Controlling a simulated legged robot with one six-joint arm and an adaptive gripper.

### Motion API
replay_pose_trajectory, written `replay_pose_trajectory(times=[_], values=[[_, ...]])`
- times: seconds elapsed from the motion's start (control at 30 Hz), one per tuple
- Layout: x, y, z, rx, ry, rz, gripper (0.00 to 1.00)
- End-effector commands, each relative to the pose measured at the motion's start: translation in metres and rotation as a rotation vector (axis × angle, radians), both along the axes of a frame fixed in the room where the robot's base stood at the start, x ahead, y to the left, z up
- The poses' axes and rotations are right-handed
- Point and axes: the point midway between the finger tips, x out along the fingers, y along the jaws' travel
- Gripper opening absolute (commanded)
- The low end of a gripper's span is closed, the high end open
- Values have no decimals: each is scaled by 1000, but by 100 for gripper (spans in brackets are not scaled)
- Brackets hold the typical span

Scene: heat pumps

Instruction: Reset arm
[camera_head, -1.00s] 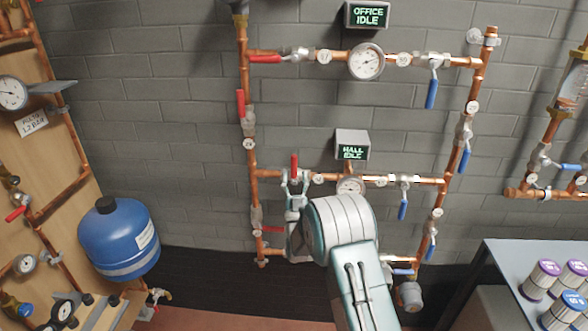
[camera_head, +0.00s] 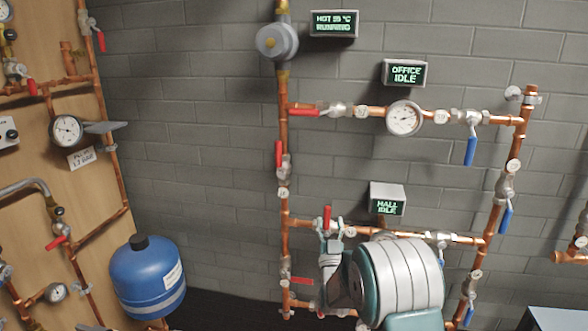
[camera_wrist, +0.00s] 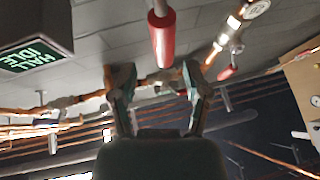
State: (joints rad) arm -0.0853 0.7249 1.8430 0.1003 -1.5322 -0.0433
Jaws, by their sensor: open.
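My gripper (camera_head: 328,226) is open at the hall branch of the copper pipework, below and left of the HALL IDLE display (camera_head: 388,198). A red valve handle (camera_head: 327,214) stands upright at the fingertips. In the wrist view my gripper (camera_wrist: 157,76) has its two fingers spread apart, and the red handle (camera_wrist: 162,40) shows ahead, between and beyond the tips. The fingers are not closed on it; contact cannot be told. My arm covers the hall gauge and part of the lower pipes in the head view.
The office branch above has a gauge (camera_head: 404,118), a red handle (camera_head: 304,113) and a blue handle (camera_head: 471,150). A blue tank (camera_head: 147,277) and a wooden panel (camera_head: 40,150) with pipes stand at left. Bare grey wall lies between the panel and the pipework.

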Motion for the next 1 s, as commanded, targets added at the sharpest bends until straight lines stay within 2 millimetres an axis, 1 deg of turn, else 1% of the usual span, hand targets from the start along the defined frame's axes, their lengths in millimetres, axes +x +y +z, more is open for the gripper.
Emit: replay_pose_trajectory(times=[0.03,0.17,0.27,0.37,0.47,0.57,0.77,0.97,1.0], values=[[-1,-1,13,1,39,4,61],[-5,-3,33,4,158,15,61],[-12,-6,48,6,254,23,61],[-26,-8,62,8,358,30,61],[-44,-11,73,8,469,39,61],[-67,-13,81,6,580,45,61],[-126,-18,86,5,804,53,61],[-200,-23,82,1,1026,55,61],[-216,-25,80,0,1071,55,61]])
